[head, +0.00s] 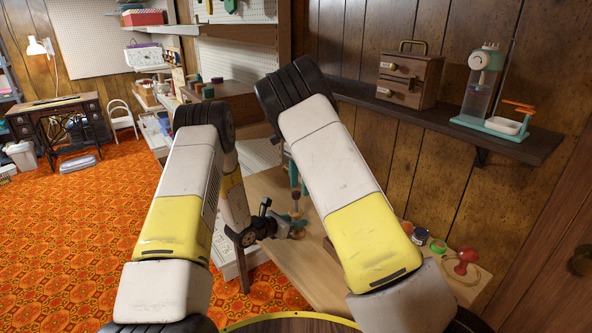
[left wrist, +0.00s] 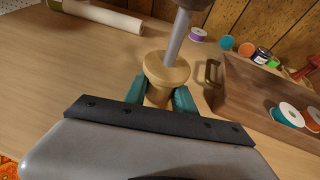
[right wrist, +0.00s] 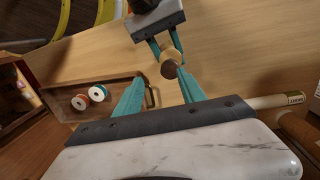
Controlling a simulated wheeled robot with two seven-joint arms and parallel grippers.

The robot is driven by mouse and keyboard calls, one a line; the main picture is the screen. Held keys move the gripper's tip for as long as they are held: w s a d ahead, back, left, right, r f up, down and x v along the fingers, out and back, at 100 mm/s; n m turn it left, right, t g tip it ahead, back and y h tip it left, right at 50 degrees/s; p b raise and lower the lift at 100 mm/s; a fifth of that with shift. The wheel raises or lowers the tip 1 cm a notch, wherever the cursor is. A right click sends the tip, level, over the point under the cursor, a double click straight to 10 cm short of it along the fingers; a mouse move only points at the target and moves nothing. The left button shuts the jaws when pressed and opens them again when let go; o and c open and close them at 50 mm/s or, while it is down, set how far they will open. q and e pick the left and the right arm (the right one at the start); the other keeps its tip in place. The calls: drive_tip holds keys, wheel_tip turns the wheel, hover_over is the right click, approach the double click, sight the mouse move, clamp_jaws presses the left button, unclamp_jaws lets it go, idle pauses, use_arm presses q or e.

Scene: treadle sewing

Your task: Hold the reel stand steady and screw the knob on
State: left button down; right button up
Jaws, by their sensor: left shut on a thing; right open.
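The reel stand has a light wooden base (left wrist: 166,68) and a grey metal rod (left wrist: 178,35), standing upright on the workbench in the left wrist view. My left gripper (left wrist: 161,93) is shut on the wooden base, one teal finger on each side. A dark brown knob (left wrist: 196,4) shows at the rod's upper end, cut by the frame edge. In the right wrist view the knob (right wrist: 169,69) is seen from above, over the base (right wrist: 172,54). My right gripper (right wrist: 162,78) is open above the stand, the knob between its fingertips with gaps beside it. Whether the knob's thread is engaged is hidden.
A wooden drawer box (right wrist: 62,101) holding two spools lies close beside the stand. A pale roll (left wrist: 100,17) lies behind on the bench. Several spools and a red knobbed object (head: 463,263) stand toward the wall. A shelf (head: 440,121) runs above. Bare bench lies left of the stand.

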sight(296, 192)
drive_tip(key=n, duration=0.5)
drive_tip(key=shift+r, duration=0.2)
drive_tip(key=n, duration=0.2)
drive_tip(key=shift+a+r+n, duration=0.1)
drive_tip(key=shift+r+n, duration=0.05)
drive_tip(key=shift+n, duration=0.25)
drive_tip(key=n, duration=0.3)
drive_tip(key=r+n, duration=0.1)
drive_tip(key=n, duration=0.3)
drive_tip(key=shift+w+a, duration=0.1)
drive_tip(key=n, duration=0.2)
drive_tip(key=r+n, duration=0.1)
drive_tip(key=n, duration=0.4)
drive_tip(key=shift+w+a+r+t, duration=0.2)
drive_tip(key=shift+a+r+t, duration=0.05)
drive_tip(key=shift+r+t, duration=0.05)
drive_tip(key=n, duration=0.2)
drive_tip(key=r+n, duration=0.1)
drive_tip(key=n, duration=0.2)
drive_tip(key=shift+w+a+r, duration=0.1)
drive_tip(key=shift+w+a, duration=0.05)
drive_tip(key=shift+f, duration=4.05)
drive_tip(key=shift+c, duration=0.2)
